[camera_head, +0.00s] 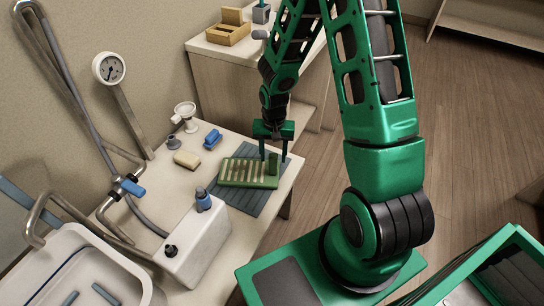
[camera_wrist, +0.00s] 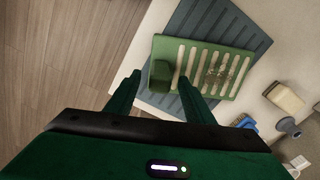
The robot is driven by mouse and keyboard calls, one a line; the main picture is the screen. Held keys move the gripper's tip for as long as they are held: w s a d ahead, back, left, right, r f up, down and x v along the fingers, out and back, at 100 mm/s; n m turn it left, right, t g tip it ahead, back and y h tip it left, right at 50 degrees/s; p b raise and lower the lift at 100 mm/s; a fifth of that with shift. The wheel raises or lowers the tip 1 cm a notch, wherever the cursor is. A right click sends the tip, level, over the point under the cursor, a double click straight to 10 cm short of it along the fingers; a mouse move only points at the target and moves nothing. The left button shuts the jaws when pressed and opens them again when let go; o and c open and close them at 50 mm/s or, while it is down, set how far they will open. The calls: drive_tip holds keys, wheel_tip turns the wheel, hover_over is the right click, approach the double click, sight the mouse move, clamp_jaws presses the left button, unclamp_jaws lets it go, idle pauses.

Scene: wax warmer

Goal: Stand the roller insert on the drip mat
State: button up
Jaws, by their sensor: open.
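A blue-grey ribbed mat (camera_head: 268,194), which seems to be the drip mat, lies on the pale counter; it also shows in the wrist view (camera_wrist: 240,22). A green slotted rack (camera_head: 240,174) lies flat on it, also in the wrist view (camera_wrist: 222,52). An upright green block (camera_head: 272,166), possibly the roller insert, is at the rack's right end. I cannot tell whether it is separate from the rack. My gripper (camera_head: 273,156) is open, with its fingers on either side of this block (camera_wrist: 160,74) in the wrist view. Contact with it is not clear.
A sponge-like cream block (camera_head: 187,160), a blue item (camera_head: 212,139) and a white stand (camera_head: 185,116) are left of the mat. A white box with a blue-topped piece (camera_head: 203,199) stands in front. A sink (camera_head: 85,272) and pipes are at left.

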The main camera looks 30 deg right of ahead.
drive_tip(key=shift+r, duration=1.35)
drive_tip(key=shift+r, duration=0.1)
wheel_tip(320, 180, up, 11)
drive_tip(key=shift+f, duration=0.2)
idle(0.4)
drive_tip(key=s+d+r+h, duration=0.1)
drive_tip(key=s+d+r, duration=0.7)
drive_tip(key=s+r, duration=0.25)
drive_tip(key=s+d+r, duration=0.1)
drive_tip(key=s+r, duration=0.1)
drive_tip(key=s, duration=0.6)
drive_tip(key=s+d+r+y, duration=0.1)
drive_tip(key=s+r, duration=0.2)
drive_tip(key=s, duration=0.5)
drive_tip(key=shift+w, duration=0.1)
